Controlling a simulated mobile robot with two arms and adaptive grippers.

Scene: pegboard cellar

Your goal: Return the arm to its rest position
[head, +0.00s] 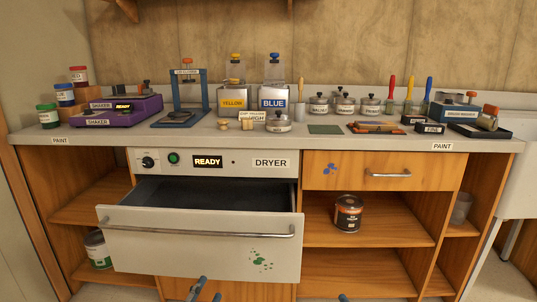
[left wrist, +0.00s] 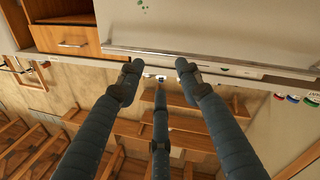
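My left gripper (head: 206,291) shows only by its dark blue fingertips at the bottom edge of the head view, in front of and below the open dryer drawer (head: 200,247). In the left wrist view my left gripper (left wrist: 157,75) has its fingers spread, with nothing between them. The drawer's metal handle (left wrist: 200,58) lies beyond the fingertips, apart from them. A small blue tip (head: 342,297) at the bottom edge of the head view appears to be my right gripper; the rest of it is out of frame. The arms themselves are hidden in the head view.
The dryer drawer stands pulled out from the bench, and its visible interior looks empty. A paint can (head: 347,214) stands on the right shelf, another (head: 97,250) at lower left. The worktop (head: 225,141) holds several jars, bottles and tools. The right drawer (head: 350,171) is shut.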

